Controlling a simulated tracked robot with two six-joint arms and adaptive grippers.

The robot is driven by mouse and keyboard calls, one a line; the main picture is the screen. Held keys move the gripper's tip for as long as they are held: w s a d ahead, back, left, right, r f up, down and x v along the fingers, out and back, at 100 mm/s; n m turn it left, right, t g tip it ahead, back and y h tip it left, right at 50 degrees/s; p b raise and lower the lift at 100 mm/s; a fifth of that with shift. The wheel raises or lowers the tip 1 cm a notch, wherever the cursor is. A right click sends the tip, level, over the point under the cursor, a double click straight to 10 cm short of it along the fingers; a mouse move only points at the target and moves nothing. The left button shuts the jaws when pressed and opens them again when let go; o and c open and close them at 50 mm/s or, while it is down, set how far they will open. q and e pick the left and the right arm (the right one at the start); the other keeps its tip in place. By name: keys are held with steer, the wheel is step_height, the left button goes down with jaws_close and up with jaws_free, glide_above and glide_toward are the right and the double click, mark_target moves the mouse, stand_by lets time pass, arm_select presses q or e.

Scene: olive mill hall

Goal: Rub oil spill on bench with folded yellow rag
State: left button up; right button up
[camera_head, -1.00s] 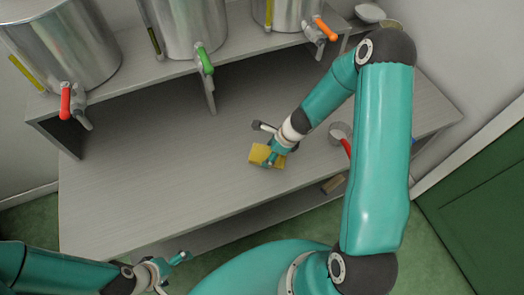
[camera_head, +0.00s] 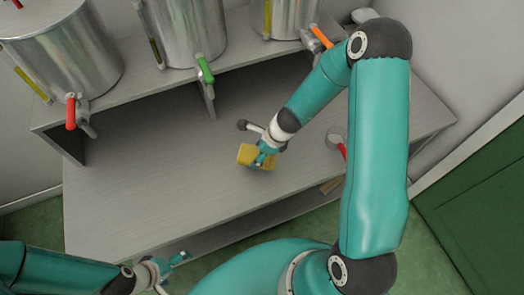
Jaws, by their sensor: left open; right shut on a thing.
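The folded yellow rag (camera_head: 246,154) is at the middle of the grey bench (camera_head: 150,190). My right gripper (camera_head: 262,160) is shut on the rag and holds it low at the bench top; I cannot tell whether the rag presses on the surface. I cannot make out an oil spill; the rag and gripper may cover it. My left gripper (camera_head: 180,262) is open and empty, low in front of the bench's front edge.
Steel tanks with a red tap (camera_head: 71,112), a green tap (camera_head: 205,69) and an orange tap (camera_head: 322,37) stand on a raised shelf behind. A metal cup (camera_head: 335,137) and a red-handled item (camera_head: 342,151) are right of the rag. The bench's left part is clear.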

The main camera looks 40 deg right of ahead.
steer(key=shift+r+p, duration=0.8)
steer(key=shift+r, duration=0.35)
